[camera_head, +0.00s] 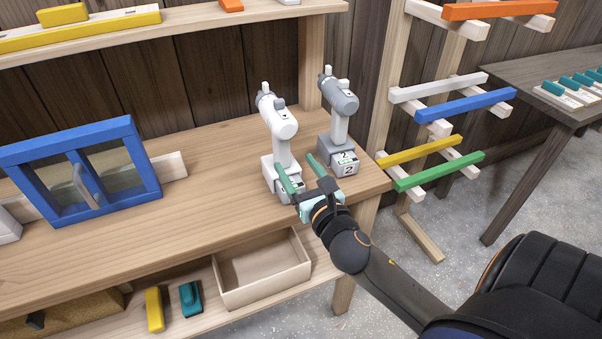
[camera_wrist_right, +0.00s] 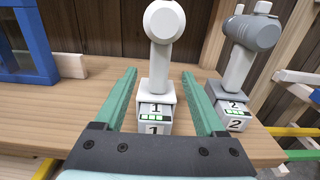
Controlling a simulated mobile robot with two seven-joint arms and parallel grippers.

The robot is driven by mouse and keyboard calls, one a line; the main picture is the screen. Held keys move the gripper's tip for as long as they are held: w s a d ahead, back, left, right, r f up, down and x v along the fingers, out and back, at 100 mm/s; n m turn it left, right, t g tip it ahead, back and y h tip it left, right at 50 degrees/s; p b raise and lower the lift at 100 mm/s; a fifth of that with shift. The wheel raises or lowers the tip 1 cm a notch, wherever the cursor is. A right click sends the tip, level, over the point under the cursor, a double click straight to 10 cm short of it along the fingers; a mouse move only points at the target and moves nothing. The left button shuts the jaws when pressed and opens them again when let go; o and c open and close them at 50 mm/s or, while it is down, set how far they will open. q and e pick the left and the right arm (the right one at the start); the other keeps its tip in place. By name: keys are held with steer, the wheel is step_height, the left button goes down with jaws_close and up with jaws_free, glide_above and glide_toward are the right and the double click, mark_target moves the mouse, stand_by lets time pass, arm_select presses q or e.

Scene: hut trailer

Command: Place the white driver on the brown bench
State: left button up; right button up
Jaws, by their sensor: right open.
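The white driver (camera_head: 280,125) stands upright on its base marked 1, on the light wooden workbench (camera_head: 215,155). It also shows in the right wrist view (camera_wrist_right: 158,70), centred between the fingers. My right gripper (camera_head: 296,161) is open, with one teal finger on each side of the white driver's lower part; I see no grip on it. The gripper also shows in the wrist view (camera_wrist_right: 160,73). A dark brown bench (camera_head: 530,75) stands at the far right, apart from the workbench. My left gripper is out of view.
A grey driver (camera_head: 340,110) marked 2 stands close to the right of the white one. A rack with coloured bars (camera_head: 465,107) stands between workbench and brown bench. Several teal-topped items (camera_head: 570,85) sit on the brown bench. A blue-framed window (camera_head: 80,170) stands left.

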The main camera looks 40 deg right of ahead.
steer(key=s+a+f+m, duration=0.1)
steer(key=f+m, duration=0.1)
steer(key=s+f+m+g, duration=0.1)
steer(key=f+m, duration=0.1)
steer(key=f, duration=0.1)
steer(key=s+a+f+m+g+y, duration=0.1)
steer(key=f, duration=0.1)
steer(key=shift+a+f+m, duration=0.3)
steer(key=shift+a+m, duration=0.05)
steer(key=shift+m, duration=0.05)
steer(key=s+a+f+m+g+y, duration=0.1)
steer(key=s+a+f+m+g, duration=0.1)
steer(key=s+a+f+m, duration=0.2)
steer(key=s+a+f+m+g+y, duration=0.2)
steer(key=s+a+f+m, duration=0.2)
steer(key=f+m, duration=0.6)
steer(key=s+a+f+m+g+y, duration=0.2)
steer(key=s+a+f+m, duration=0.2)
steer(key=m, duration=0.7)
step_height(320, 180, down, 4)
steer(key=s, duration=0.2)
steer(key=shift+s+m, duration=0.3)
steer(key=shift+r, duration=0.1)
